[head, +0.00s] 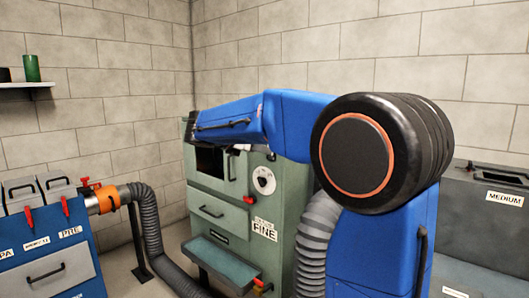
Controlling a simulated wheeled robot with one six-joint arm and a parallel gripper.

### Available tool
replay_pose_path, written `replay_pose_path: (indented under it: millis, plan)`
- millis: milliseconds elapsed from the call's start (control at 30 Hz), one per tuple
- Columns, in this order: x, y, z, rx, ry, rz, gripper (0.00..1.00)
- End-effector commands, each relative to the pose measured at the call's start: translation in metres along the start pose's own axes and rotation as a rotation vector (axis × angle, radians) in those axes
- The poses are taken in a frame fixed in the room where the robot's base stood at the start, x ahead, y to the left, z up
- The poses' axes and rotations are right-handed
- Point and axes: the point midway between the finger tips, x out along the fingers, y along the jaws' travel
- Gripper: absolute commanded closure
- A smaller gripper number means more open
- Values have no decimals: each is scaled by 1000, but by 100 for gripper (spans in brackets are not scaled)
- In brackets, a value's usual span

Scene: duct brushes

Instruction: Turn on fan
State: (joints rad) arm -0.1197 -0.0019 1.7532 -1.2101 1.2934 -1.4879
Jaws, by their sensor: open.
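No part is plainly marked as a fan or its switch. A green cabinet (243,205) labelled FINE stands in the middle. It has a round white dial (264,180) with a dark centre on its upper front and a small red-handled part (262,285) low at its right. My blue arm reaches across the cabinet's top, its far end near a dark opening (209,160) at the upper left. I cannot make out my gripper; the arm's far end hides that area.
A blue unit (45,265) labelled PRE stands at left, with red levers and an orange collar (106,199) on a grey hose (150,225). A grey unit (480,225) labelled MEDIUM is at right. A wall shelf (27,85) holds a green cylinder (31,68).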

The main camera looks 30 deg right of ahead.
Motion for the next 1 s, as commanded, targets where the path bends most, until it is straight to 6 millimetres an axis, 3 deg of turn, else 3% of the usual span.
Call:
replay_pose_path:
  millis: [233,633,800,1000]
  plan:
    - [28,0,1,1,-1,0,59]
    - [34,0,0,1,-1,1,59]
    - [34,0,0,1,-1,1,98]
    - [34,0,0,0,-11,0,100]
